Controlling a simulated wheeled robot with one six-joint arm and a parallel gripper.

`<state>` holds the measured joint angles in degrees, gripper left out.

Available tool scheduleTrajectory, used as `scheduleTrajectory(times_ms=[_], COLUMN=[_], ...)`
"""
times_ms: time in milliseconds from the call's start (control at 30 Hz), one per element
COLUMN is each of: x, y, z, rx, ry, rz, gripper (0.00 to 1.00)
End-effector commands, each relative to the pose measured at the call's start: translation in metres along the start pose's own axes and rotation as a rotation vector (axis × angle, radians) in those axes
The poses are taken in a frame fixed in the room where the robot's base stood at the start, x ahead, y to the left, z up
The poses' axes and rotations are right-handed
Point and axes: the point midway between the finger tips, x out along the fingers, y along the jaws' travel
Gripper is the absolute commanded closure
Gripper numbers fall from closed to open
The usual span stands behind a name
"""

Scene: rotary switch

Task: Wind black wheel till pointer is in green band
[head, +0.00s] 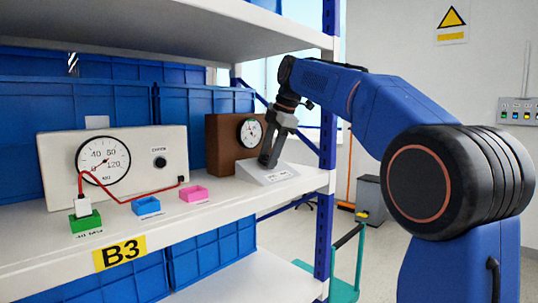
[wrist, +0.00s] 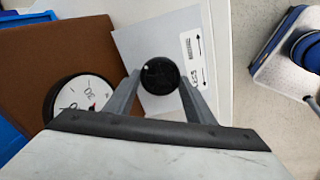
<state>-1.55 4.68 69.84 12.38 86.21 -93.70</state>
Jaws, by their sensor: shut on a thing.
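The black wheel (wrist: 160,75) is a round knob with a small white dot, on a sloped light-grey panel (wrist: 128,42). The panel also shows in the head view (head: 277,176). My gripper (wrist: 163,77) is shut on the wheel, one finger on each side; in the head view my gripper (head: 268,162) points down at the panel and hides the wheel. A round white dial (wrist: 84,92) with a black rim is on the brown box beside it, also in the head view (head: 249,133). A bit of red shows on the dial. My gripper hides its lower part; I cannot make out a green band.
The brown box (head: 224,134) stands left of the panel on the white shelf. A blue upright (head: 327,150) is close on the right.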

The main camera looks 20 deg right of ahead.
Motion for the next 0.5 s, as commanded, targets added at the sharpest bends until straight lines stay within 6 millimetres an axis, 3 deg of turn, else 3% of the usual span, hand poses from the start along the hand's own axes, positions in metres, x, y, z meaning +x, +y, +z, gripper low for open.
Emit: scheduleTrajectory(times_ms=[500], x=[-0.0003], y=[-0.0004], z=[0.0002], rx=[-0.157], ry=[-0.001], rz=[-0.005], gripper=[0.73])
